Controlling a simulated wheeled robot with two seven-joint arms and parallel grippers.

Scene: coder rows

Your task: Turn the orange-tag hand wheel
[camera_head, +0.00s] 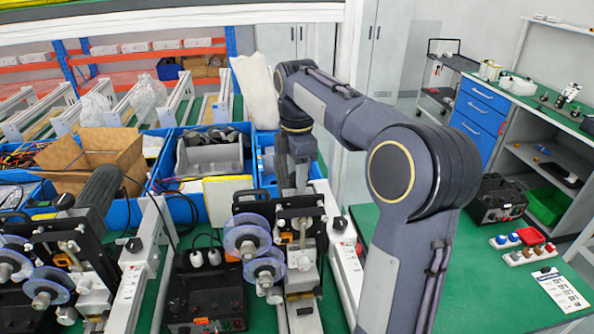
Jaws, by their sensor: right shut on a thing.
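My right arm comes in from the right and bends down to the back of the right-hand coder (312,212). My right gripper (293,188) points down there, shut on the hand wheel. Its fingertips and the wheel are mostly hidden behind the coder's top and the arm, so I cannot make out the wheel's shape. A small orange tag (286,237) shows on the coder's dark front plate. Two clear bluish reels (247,236) sit at the coder's left. My left gripper is not in view.
Another coder with similar reels (46,284) stands at left, with a dark cylinder (98,190) rising behind it. A black control box (205,300) lies between them. Blue bins and an open carton (90,155) stand behind. Green table (490,290) is partly clear at right.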

